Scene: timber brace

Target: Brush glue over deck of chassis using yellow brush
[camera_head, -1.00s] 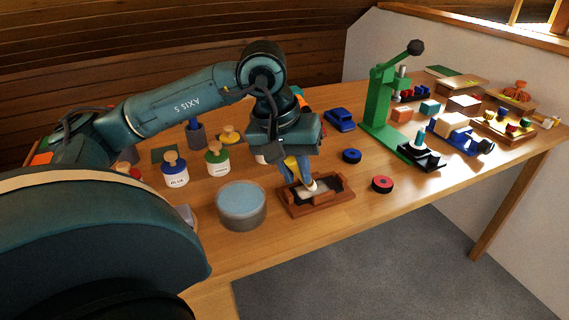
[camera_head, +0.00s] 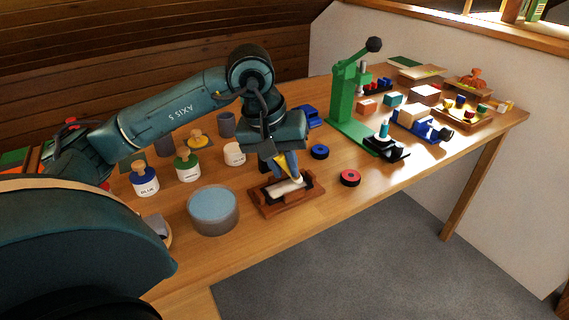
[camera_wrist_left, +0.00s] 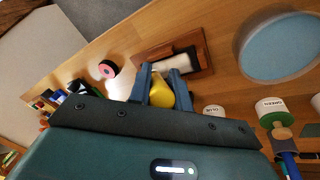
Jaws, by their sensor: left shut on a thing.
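My left gripper (camera_head: 283,168) points down over the chassis and is shut on the yellow brush (camera_head: 280,160). The brush's pale tip is at the right part of the deck and seems to touch it. The chassis (camera_head: 262,204) is a brown wooden piece with a whitish strip along its deck (camera_head: 279,190). In the left wrist view, the yellow brush (camera_wrist_left: 160,93) sits between the blue fingers of the left gripper (camera_wrist_left: 163,84), with the chassis (camera_wrist_left: 151,57) beyond. The gripper hides part of the deck there. My right gripper is not in view.
A round grey tub (camera_head: 213,212) stands left of the chassis. Blue (camera_head: 145,180), green (camera_head: 188,165) and white (camera_head: 235,154) pots stand behind it. A red-centred black wheel (camera_head: 350,178) and a blue one (camera_head: 320,152) lie to the right. A green press (camera_head: 345,95) stands farther right.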

